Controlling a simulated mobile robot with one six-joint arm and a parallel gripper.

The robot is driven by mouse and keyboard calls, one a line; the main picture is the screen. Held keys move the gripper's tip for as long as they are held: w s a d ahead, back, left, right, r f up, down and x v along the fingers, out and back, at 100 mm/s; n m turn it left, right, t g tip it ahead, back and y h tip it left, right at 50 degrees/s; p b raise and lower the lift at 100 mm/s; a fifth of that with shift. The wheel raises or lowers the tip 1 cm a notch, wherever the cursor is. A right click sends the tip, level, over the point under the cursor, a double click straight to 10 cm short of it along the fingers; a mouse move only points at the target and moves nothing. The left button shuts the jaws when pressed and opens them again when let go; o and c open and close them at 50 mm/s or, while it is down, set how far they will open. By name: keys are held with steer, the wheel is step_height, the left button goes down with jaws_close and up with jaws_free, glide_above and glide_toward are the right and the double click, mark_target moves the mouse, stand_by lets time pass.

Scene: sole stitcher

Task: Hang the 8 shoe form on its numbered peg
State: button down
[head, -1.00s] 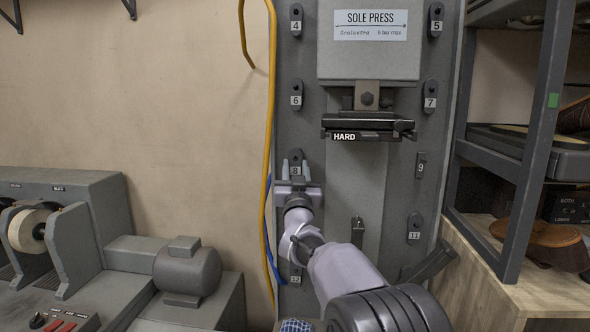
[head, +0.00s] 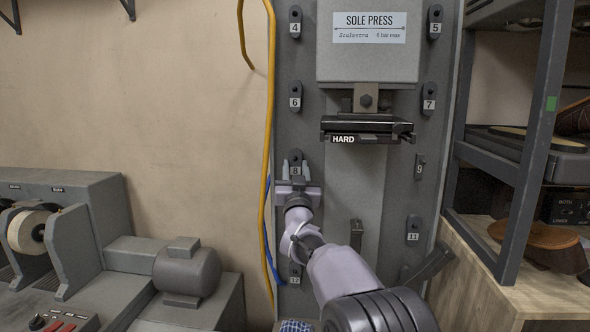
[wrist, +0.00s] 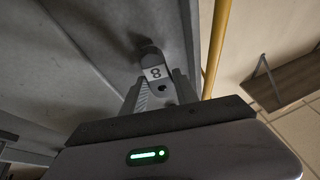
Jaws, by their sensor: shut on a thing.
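The 8 shoe form (head: 296,171) is a small dark grey piece with a white "8" label, at the left side of the grey press panel. My gripper (head: 296,163) is shut on it, one finger on each side. In the wrist view, the form (wrist: 154,62) stands between the fingertips (wrist: 160,88), with its label and a dark hole showing. Its far end is close to the grey panel. I cannot tell whether it is on a peg, as the fingers and form hide that spot.
Numbered dark pieces 6 (head: 295,97), 7 (head: 429,98), 11 (head: 413,230) and 12 (head: 295,276) are on the panel. A yellow hose (head: 267,130) runs close left of my gripper. The press head (head: 366,128) juts out at upper right. A shelf rack (head: 530,150) stands right.

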steer(key=shift+w, duration=0.15)
stand_by(0.3)
steer(key=shift+w, duration=0.25)
steer(key=c, duration=0.9)
jaws_free()
steer(key=shift+o, duration=0.2)
steer(key=shift+s+f, duration=0.1)
steer(key=shift+s, duration=0.05)
